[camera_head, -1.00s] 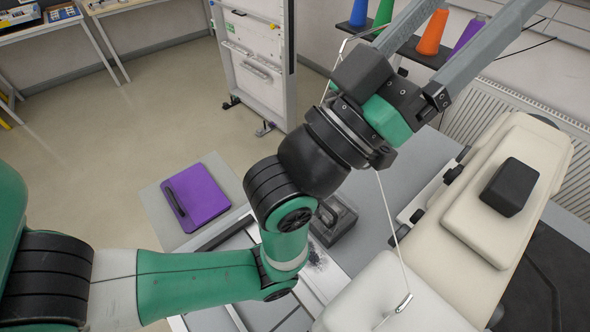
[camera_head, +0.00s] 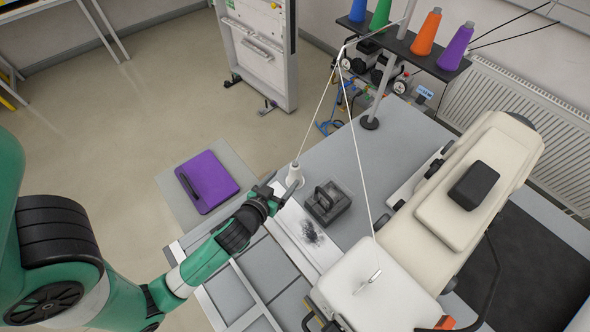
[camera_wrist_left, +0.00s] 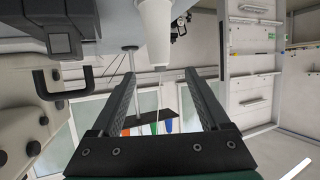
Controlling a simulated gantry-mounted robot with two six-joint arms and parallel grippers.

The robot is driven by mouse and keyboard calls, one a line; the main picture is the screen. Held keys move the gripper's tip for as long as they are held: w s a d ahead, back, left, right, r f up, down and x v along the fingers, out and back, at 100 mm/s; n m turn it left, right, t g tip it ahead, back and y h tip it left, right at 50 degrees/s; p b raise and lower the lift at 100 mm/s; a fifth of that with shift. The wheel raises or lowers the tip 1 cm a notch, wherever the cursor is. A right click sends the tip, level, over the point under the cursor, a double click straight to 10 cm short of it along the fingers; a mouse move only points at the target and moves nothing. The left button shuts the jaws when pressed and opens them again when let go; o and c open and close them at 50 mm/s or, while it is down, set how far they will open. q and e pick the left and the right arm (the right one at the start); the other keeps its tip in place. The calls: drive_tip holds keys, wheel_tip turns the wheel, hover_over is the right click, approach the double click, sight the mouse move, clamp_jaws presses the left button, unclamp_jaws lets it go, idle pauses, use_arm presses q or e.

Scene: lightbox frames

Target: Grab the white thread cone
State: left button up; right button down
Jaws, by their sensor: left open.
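The white thread cone (camera_head: 294,175) stands upright on the grey table near its left edge, with a thread rising from it. My left gripper (camera_head: 282,191) is beside the cone, on its near left side in the head view, open and empty. In the left wrist view the cone (camera_wrist_left: 155,30) shows just above the gap between the two open fingers (camera_wrist_left: 161,78), with nothing held between them. Whether a finger touches the cone cannot be told. My right gripper is in neither view.
A dark metal block with a handle (camera_head: 327,203) stands right of the cone. A cream sewing machine (camera_head: 470,195) fills the right. Colored cones, including an orange one (camera_head: 425,35), stand on a raised rack. A purple folder (camera_head: 207,182) lies at left. Thin threads cross above the table.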

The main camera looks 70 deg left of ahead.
sight(295, 173)
use_arm(q)
drive_tip(key=x, duration=1.2)
drive_tip(key=shift+b, duration=0.4)
drive_tip(key=shift+d, duration=0.1)
clamp_jaws()
